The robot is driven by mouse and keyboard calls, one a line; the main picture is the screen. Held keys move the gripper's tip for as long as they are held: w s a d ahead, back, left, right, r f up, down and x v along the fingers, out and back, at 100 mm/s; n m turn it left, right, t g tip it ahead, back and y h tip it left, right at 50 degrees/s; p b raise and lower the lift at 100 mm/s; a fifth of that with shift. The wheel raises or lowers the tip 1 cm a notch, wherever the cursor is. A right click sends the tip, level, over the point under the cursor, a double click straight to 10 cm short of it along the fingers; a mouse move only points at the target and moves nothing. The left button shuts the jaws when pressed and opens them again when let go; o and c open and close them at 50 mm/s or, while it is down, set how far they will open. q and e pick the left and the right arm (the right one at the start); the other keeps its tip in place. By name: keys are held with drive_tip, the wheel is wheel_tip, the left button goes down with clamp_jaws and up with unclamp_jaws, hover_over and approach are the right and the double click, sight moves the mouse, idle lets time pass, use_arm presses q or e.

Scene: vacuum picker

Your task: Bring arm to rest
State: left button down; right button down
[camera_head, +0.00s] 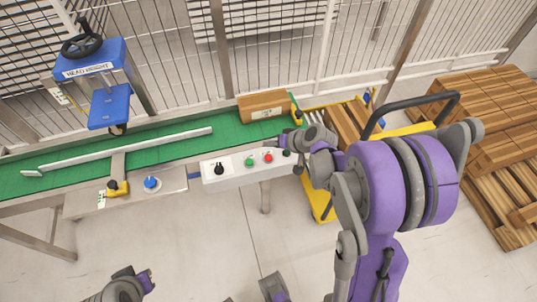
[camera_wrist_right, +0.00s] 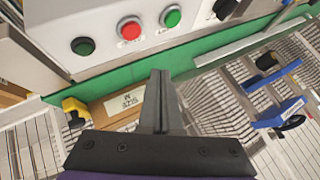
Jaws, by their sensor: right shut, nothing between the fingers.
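My right arm, purple and grey, reaches up from the lower right in the head view. Its gripper (camera_head: 292,146) is at the right end of the white control box (camera_head: 222,178), small and partly hidden by the wrist. In the right wrist view the two dark fingers (camera_wrist_right: 162,78) are pressed together with nothing between them. They point toward the green conveyor edge, below the red button (camera_wrist_right: 130,29) and green button (camera_wrist_right: 170,17) on the box. I cannot tell whether the gripper touches the box. Grey and purple parts of my left arm show at the bottom left; its gripper is not visible.
A green conveyor (camera_head: 165,140) runs along the far side, with a cardboard box (camera_head: 263,106) at its right end. A blue head-height unit (camera_head: 108,101) stands over it. A yellow cart and wooden boxes (camera_head: 500,125) are at right. Floor in front is clear.

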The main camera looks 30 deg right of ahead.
idle(0.8)
drive_tip(key=s+a+r+n+g+h+p, duration=0.1)
drive_tip(key=s+a+r+p, duration=0.1)
drive_tip(key=s, duration=0.4)
drive_tip(key=s+a+r+n+g+h+p, duration=0.1)
drive_tip(key=s+a+r+n+p, duration=0.1)
drive_tip(key=s+a+r, duration=0.3)
drive_tip(key=s+a+r+n+g+h+p, duration=0.1)
drive_tip(key=s+a+r, duration=0.2)
drive_tip(key=s, duration=0.6)
wheel_tip(320, 180, up, 3)
drive_tip(key=shift+a+f+n+p, duration=0.2)
drive_tip(key=shift+a+n+p, duration=0.1)
drive_tip(key=shift+p, duration=0.1)
idle(0.5)
